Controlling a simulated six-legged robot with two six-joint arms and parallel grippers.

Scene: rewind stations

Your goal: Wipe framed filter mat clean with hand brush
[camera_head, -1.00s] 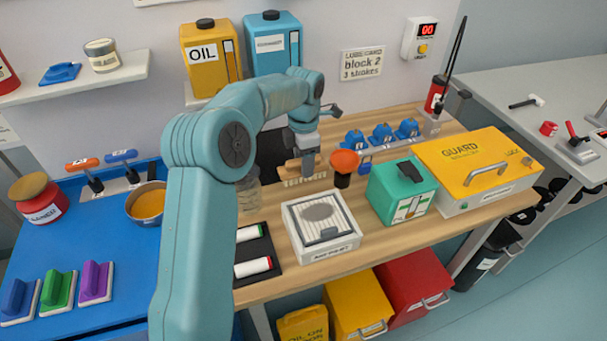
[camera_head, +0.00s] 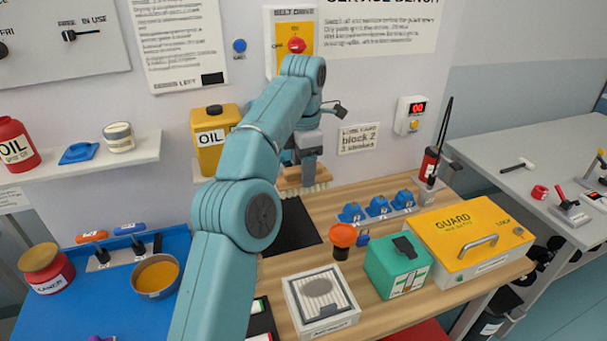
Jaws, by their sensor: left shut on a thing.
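The framed filter mat (camera_head: 338,312) lies on the wooden bench, a pale square frame with a ribbed light surface. A grey oval smudge shows on its middle. My left gripper (camera_head: 309,158) is shut on the hand brush (camera_head: 304,182), which has a wooden body and pale bristles pointing down. The brush is held in the air above the back of the bench, behind the filter mat and apart from it. My left arm hides part of the brush's left side. My right gripper is not in view.
A black mat (camera_head: 290,232) lies bare behind the filter. An orange funnel-like cup (camera_head: 342,236), a green box (camera_head: 398,272) and a yellow guard box (camera_head: 470,238) stand to the right. Blue clips (camera_head: 378,206) line the back. A shelf (camera_head: 90,165) juts out at left.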

